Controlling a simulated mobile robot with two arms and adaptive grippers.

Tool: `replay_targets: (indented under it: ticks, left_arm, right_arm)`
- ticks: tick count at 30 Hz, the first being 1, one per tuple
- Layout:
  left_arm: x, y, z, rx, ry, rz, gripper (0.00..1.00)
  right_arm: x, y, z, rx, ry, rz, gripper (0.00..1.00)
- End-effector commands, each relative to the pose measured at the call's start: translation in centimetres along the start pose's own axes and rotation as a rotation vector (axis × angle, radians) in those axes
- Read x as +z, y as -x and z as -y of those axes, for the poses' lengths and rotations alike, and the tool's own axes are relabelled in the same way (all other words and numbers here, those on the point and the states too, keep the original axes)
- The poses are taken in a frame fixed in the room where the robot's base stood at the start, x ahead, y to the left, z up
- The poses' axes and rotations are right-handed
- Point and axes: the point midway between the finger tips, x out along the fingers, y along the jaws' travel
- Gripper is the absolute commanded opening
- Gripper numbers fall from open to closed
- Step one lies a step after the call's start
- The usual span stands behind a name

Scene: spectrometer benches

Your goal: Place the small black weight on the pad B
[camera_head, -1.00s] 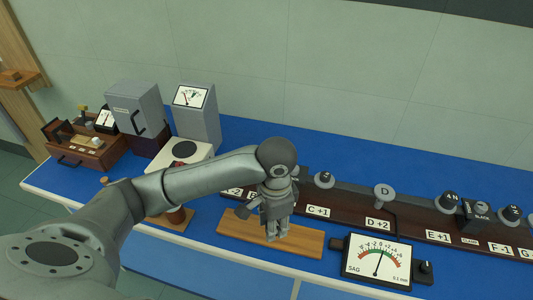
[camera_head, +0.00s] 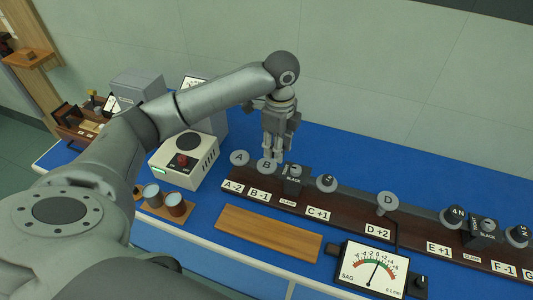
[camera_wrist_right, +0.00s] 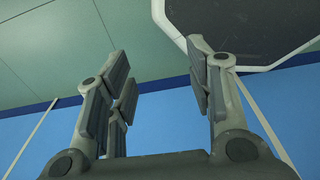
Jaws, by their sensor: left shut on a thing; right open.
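My left gripper (camera_head: 275,156) points down in the head view, right over pad B (camera_head: 266,167), a round grey disc on the dark rail. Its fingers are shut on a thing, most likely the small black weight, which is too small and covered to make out. I cannot tell whether it touches the pad. Pad A (camera_head: 239,158) is bare to the left. My right gripper (camera_wrist_right: 163,88) is open and empty in the right wrist view.
Pad D (camera_head: 387,201) is bare farther right. A bare wooden board (camera_head: 268,235) and the SAG meter (camera_head: 373,268) lie in front. Two cups (camera_head: 175,205) and a balance (camera_head: 184,165) stand left.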

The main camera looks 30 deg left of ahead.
Motion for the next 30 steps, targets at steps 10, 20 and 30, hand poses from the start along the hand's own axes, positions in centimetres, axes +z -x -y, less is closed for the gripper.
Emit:
replay_targets:
  ticks: [10,20,30]
  left_arm:
    - [3.5,-4.7,1.4,0.000,0.001,-0.002,0.02]
    - [4.4,-8.2,1.7,0.002,0.000,-0.001,0.02]
    - [4.4,-9.0,1.8,-0.002,0.000,0.000,0.02]
  right_arm:
    - [-1.0,1.5,-0.5,0.006,0.001,-0.015,0.48]
    - [-1.0,3.6,-1.3,0.015,0.000,-0.013,0.48]
    - [-1.0,3.4,-1.2,0.015,0.000,-0.012,0.48]
